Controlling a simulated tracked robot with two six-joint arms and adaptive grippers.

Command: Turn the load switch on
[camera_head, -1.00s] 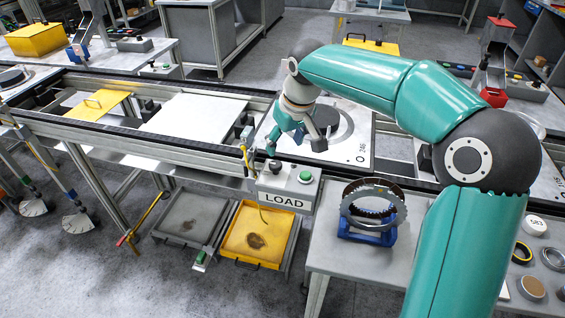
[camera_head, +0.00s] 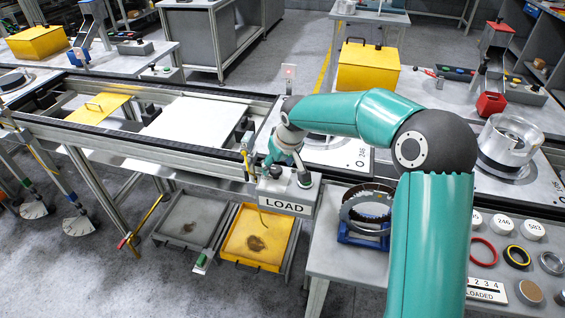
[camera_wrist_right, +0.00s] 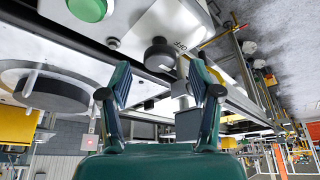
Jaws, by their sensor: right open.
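The LOAD box (camera_head: 285,203) is a grey control box on the front edge of the conveyor frame, with its label facing me. In the right wrist view its dark round switch knob (camera_wrist_right: 160,56) stands out from the light panel, with OFF lettering beside it. A green button (camera_wrist_right: 88,8) is on the same panel. My right gripper (camera_head: 284,168) is over the box top, partly hiding the controls. In the wrist view my right gripper (camera_wrist_right: 160,85) is open and empty, the knob lying ahead between its fingers; I cannot tell if they touch it. My left gripper is not in view.
A blue stand with a toothed ring (camera_head: 365,212) is on the side table right of the box. A yellow tray (camera_head: 262,238) lies below the box. Rings and discs lie on the table at right.

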